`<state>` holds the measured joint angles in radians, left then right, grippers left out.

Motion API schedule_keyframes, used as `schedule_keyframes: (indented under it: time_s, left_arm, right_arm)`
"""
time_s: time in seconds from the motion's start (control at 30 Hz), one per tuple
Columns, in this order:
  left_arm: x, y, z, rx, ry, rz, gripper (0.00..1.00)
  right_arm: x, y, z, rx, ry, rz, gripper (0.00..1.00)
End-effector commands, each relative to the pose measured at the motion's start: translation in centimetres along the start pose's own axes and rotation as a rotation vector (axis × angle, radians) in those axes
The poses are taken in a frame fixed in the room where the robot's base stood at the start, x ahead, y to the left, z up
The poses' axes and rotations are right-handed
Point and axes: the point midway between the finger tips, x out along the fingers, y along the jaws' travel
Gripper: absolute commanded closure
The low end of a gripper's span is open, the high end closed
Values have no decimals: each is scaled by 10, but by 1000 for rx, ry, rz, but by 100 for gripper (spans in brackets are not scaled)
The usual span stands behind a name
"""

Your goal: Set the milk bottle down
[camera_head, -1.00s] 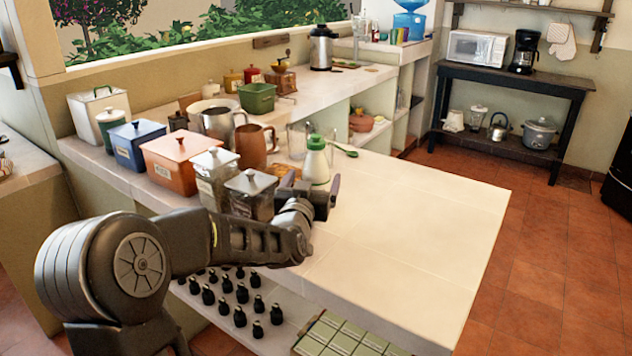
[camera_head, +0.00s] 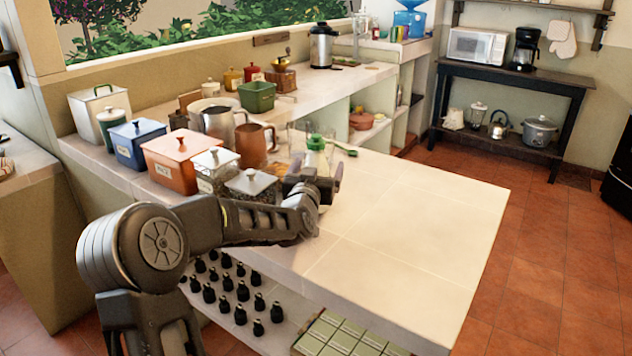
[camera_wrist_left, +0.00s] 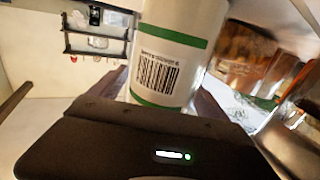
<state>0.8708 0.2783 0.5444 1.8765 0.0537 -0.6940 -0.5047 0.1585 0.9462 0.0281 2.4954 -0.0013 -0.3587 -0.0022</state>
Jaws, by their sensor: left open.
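The milk bottle (camera_head: 316,158) is white with a green cap and appears upright at the counter. In the head view my left gripper (camera_head: 314,186) hides most of its lower body, so its base and contact with the counter cannot be seen. In the left wrist view the bottle (camera_wrist_left: 172,55) rises close in front of the gripper, showing a barcode label and green bands. My left gripper is open, with its dark jaws low around or beside the bottle; the fingertips are mostly hidden. My right gripper is not in view.
The light counter (camera_head: 410,220) is clear to the right. Glass jars with white lids (camera_head: 250,182), a copper mug (camera_head: 256,143), a steel pitcher (camera_head: 218,122) and an orange canister (camera_head: 185,158) crowd the left.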

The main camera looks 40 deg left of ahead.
Motion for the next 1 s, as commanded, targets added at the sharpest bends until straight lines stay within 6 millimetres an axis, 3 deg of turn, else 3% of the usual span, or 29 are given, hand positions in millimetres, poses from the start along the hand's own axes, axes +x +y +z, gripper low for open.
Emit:
schedule_keyframes:
  time_s: [0.4,1.0]
  left_arm:
    - [0,0,0,0,0,0,13]
    - [0,0,0,0,0,0,61]
  right_arm:
    - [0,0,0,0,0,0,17]
    - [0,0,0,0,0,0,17]
